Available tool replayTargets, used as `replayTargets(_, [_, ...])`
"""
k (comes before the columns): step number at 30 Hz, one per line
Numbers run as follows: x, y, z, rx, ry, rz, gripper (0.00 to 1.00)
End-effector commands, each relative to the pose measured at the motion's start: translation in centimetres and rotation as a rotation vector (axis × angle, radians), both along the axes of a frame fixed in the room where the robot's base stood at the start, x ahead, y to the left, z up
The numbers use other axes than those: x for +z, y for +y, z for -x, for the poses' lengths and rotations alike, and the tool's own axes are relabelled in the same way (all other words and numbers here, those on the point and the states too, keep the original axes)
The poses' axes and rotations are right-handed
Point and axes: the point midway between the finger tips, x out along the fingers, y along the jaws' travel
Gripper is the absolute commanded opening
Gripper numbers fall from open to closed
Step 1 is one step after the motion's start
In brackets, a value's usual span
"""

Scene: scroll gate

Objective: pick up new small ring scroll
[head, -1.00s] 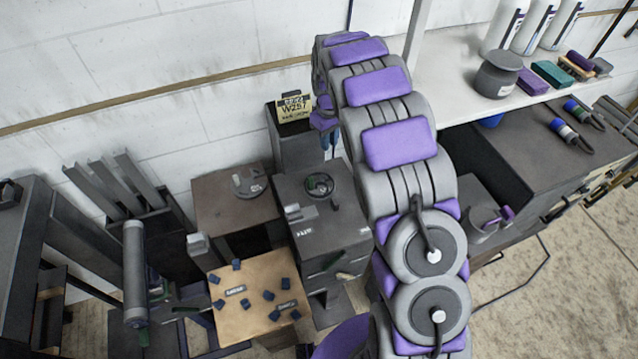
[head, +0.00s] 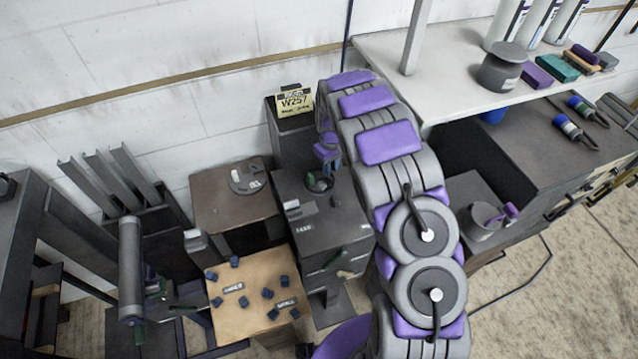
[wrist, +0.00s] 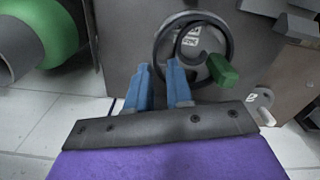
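A dark ring (wrist: 157,44) with a pale label inside lies on the dark cabinet top in the wrist view, with a green piece (wrist: 221,70) at its lower right. I take it for the small ring scroll; its name is not readable. It also shows small in the head view (head: 319,184), partly hidden by my gripper. My gripper (wrist: 159,68) has two blue fingers, apart, with a gap between them. The fingertips are close to the ring's near-left edge in the picture; I cannot tell whether they touch it. In the head view my gripper (head: 329,160) hangs just above the ring.
The dark cabinet (head: 325,225) stands beside a brown cabinet (head: 215,205) bearing a grey round item (head: 248,178). A tan board (head: 250,310) with blue pieces is in front. A yellow W257 sign (head: 294,101) stands behind. A white shelf (head: 440,65) is at right.

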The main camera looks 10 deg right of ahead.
Motion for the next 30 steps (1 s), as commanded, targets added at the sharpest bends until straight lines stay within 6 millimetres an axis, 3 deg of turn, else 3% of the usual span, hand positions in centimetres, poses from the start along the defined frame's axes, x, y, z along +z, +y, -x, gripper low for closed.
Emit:
replayTargets(1, [-1.1, -0.1, 0.1, -0.001, 0.003, -0.002, 0.21])
replayTargets(5, [-2.3, 0.0, 0.2, 0.000, 0.004, -0.001, 0.21])
replayTargets(11, [-2.2, 0.2, 0.1, 0.000, 0.003, 0.001, 0.21])
replayTargets(18, [-2.2, 0.2, 0.1, 0.000, 0.002, 0.001, 0.00])
replayTargets(30, [-2.2, 0.1, 0.1, 0.000, 0.002, 0.001, 0.00])
